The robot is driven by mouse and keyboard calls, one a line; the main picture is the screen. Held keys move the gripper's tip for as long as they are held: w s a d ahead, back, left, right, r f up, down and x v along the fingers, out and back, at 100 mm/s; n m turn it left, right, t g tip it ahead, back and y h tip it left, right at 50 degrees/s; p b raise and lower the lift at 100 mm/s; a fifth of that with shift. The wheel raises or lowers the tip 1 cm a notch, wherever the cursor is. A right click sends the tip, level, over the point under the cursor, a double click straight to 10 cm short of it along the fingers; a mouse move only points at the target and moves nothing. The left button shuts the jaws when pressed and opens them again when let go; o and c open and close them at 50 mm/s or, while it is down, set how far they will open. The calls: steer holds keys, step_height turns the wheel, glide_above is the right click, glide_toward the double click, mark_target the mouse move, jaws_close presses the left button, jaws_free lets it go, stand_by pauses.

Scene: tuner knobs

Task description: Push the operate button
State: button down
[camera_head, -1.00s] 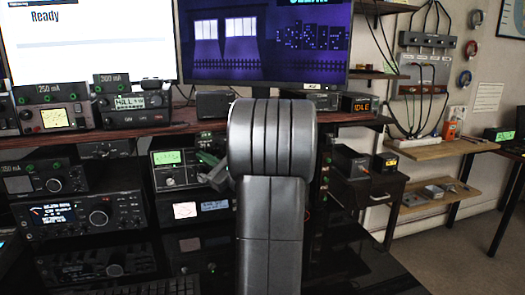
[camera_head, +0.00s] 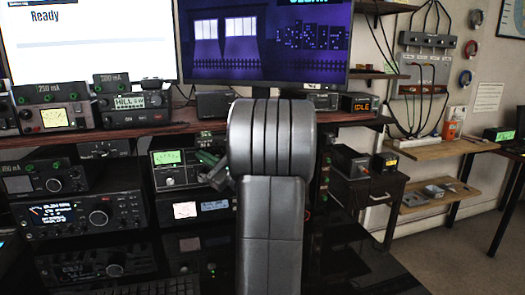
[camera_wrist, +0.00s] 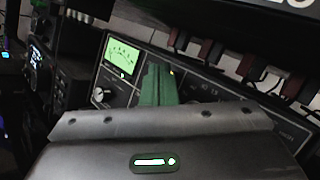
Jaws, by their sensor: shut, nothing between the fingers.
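A dark unit with a lit green meter (camera_head: 168,157) and a knob below it stands on the shelf left of my arm. It also shows in the wrist view (camera_wrist: 122,55). My gripper (camera_head: 205,159) is in front of this unit's right part, partly hidden by my own arm. In the wrist view my shut green fingers (camera_wrist: 158,80) point at the panel right of the meter and cover part of it. A small yellow light (camera_wrist: 171,72) shows beside the fingertips. I cannot pick out the operate button, and I cannot tell whether the fingers touch the panel.
Below is a unit with a white meter and display (camera_head: 200,208). A large radio (camera_head: 85,215) stands at the left. A box reading IDLE (camera_head: 360,104) sits on the upper shelf at the right. Several dark red and black parts line the wrist view's upper right.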

steer(key=shift+s, duration=0.35)
steer(key=shift+d, duration=0.1)
steer(key=shift+s+d+b, duration=0.2)
steer(key=shift+s+d, duration=0.05)
steer(key=shift+s, duration=0.7)
steer(key=shift+s+d+b, duration=0.15)
steer(key=shift+s+d, duration=0.15)
steer(key=shift+s, duration=0.65)
steer(key=shift+s+d+b, duration=0.2)
steer(key=shift+s+d, duration=0.05)
steer(key=shift+s, duration=0.7)
